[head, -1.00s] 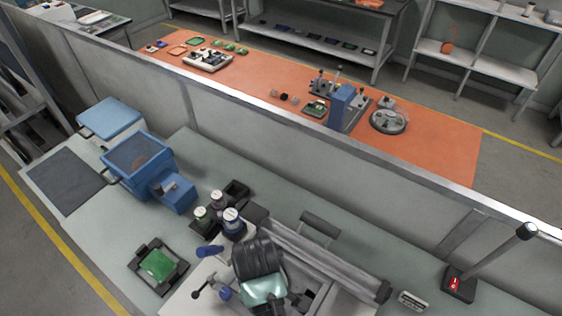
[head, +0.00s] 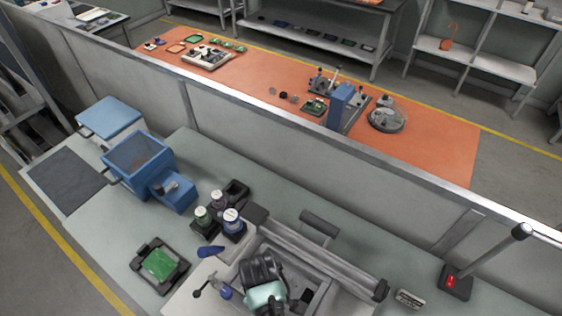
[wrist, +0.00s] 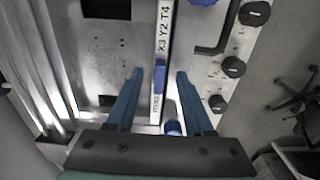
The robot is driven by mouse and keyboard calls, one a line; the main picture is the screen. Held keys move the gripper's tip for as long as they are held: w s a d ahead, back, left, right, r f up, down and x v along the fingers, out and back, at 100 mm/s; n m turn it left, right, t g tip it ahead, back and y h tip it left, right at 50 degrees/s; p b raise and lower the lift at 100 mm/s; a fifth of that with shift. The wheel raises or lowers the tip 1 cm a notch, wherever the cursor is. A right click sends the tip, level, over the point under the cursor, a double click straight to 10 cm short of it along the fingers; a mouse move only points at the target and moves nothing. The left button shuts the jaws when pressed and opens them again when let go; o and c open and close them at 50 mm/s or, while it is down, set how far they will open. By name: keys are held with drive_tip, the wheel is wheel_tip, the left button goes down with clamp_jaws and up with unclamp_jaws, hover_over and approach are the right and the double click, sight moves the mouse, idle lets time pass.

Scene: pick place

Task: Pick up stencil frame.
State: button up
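My gripper (wrist: 158,72) is open in the wrist view, with two blue fingers pointing down over a grey machine. Between the fingers runs a pale strip (wrist: 164,35) marked "X3 Y2 T4", with a blue piece (wrist: 160,75) on it. Left of the strip is a metal plate with slots (wrist: 98,60), which may be the stencil frame; I cannot tell for sure. In the head view, my arm's end is over the grey printer-like machine (head: 318,262) at the bottom middle, and its fingertips are hidden. Nothing shows held.
Several white-lidded jars (head: 232,218) stand left of the machine. A green board in a black holder (head: 159,264) lies further left. A blue machine (head: 138,158) is at the back left. Black knobs (wrist: 234,67) line the machine's right side. A low partition (head: 300,125) runs behind the bench.

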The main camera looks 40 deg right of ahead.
clamp_jaws()
drive_tip(key=shift+w, duration=0.1)
idle(1.2)
